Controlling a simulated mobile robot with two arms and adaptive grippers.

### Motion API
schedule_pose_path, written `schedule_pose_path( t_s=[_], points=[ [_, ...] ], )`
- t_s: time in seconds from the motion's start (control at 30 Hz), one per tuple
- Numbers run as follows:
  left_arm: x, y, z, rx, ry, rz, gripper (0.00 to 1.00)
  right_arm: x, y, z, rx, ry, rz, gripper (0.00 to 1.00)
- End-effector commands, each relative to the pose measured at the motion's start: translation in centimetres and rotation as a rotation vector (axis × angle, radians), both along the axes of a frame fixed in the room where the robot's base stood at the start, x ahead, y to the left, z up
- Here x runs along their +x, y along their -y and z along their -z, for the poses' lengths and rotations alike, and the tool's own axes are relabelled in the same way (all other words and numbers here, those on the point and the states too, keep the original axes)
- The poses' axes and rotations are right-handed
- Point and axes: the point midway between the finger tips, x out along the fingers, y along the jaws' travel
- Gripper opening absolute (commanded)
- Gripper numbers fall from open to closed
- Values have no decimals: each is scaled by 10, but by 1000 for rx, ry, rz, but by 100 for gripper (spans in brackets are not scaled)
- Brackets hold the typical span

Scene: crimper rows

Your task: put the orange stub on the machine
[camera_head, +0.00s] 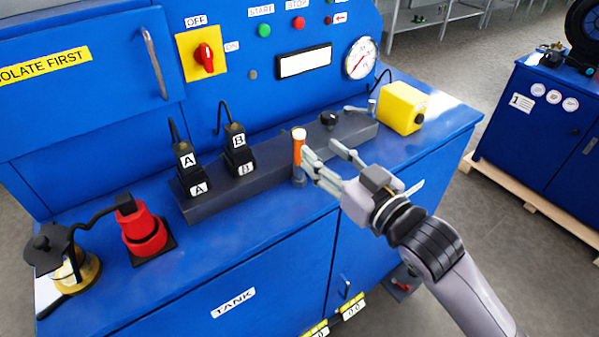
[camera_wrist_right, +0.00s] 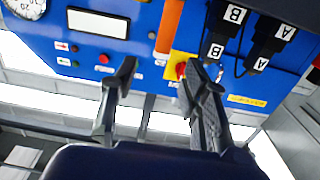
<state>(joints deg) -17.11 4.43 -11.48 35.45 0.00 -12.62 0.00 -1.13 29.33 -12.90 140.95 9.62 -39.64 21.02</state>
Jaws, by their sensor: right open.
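The orange stub (camera_head: 298,152) stands upright with a pale top and a grey lower end, at the front edge of the dark block on the blue machine (camera_head: 270,225). My right gripper (camera_head: 320,153) is open just right of the stub. One finger is very close to the stub; whether they touch I cannot tell. My left gripper is not in view.
The dark block (camera_head: 212,202) carries black connectors A (camera_head: 185,155) and B (camera_head: 236,137) and a black knob (camera_head: 328,118). A yellow box (camera_head: 403,107) sits at the right. A red pot (camera_head: 142,229) and an amber jar (camera_head: 78,272) stand at the left. The front ledge between is clear.

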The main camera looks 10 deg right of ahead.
Motion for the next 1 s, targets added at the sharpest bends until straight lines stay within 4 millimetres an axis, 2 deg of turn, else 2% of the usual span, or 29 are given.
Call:
schedule_pose_path(
  t_s=[0.1, 0.37, 0.63, 0.77, 1.0],
  points=[
    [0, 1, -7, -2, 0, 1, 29, 16, -6, -3, 1, 0, 1, 42],
    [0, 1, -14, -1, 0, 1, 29, 33, -14, -2, 1, 0, 1, 42],
    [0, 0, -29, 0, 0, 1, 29, 67, -29, 1, 0, 0, 1, 42],
    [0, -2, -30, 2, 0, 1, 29, 73, -32, 2, -1, 0, 0, 42],
    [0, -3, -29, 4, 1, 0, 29, 74, -32, 3, -1, 0, 0, 40]
  ],
)
